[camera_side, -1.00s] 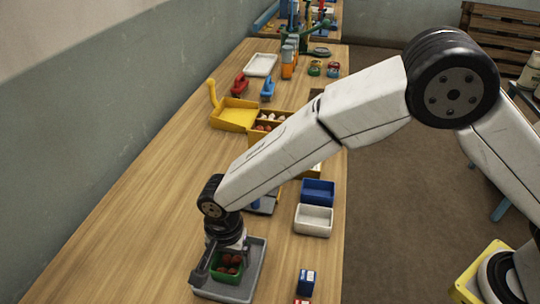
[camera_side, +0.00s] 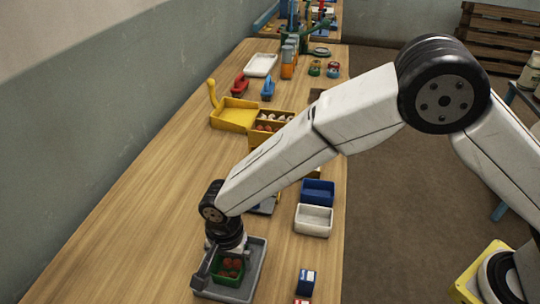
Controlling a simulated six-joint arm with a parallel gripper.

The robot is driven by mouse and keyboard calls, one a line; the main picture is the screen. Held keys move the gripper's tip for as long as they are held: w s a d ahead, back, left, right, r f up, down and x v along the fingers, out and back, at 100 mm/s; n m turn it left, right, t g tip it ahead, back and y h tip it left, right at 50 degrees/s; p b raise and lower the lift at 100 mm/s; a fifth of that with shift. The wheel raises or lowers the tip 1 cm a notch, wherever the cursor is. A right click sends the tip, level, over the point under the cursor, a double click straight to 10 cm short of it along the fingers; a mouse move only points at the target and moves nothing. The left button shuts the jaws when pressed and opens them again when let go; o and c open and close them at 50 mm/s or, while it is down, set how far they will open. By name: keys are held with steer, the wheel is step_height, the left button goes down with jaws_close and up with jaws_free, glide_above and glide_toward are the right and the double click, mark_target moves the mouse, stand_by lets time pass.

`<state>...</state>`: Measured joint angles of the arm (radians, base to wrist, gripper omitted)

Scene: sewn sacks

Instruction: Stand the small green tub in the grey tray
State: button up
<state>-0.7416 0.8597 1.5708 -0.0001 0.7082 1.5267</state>
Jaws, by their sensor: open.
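The small green tub (camera_side: 229,276) stands upright inside the grey tray (camera_side: 254,278), near its left part, with several reddish round things in it. The grey tray lies flat on the wooden table at the near end. My gripper (camera_side: 222,258) is just above the tub, pointing down. It is open; its fingers are small and partly hidden against the tray and tub, so I cannot tell whether they still touch the tub.
A white tub (camera_side: 313,221) and a blue tub (camera_side: 317,189) stand to the right of my forearm. A small blue box (camera_side: 306,281) sits near the table's right edge. A yellow dustpan (camera_side: 234,115) lies further back. The table's left side is clear.

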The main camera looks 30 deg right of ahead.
mark_target(232, 267)
step_height(232, 267, up, 12)
stand_by(0.6)
steer(key=shift+r, duration=0.1)
stand_by(0.4)
steer(key=s+d+n+t, duration=0.2)
steer(key=d+n, duration=0.4)
steer(key=d, duration=2)
steer(key=s+d+f+n, duration=0.1)
steer(key=s+d+n, duration=0.2)
steer(key=s+d, duration=0.4)
steer(key=shift+d+f+t, duration=0.3)
steer(key=shift+d, duration=0.25)
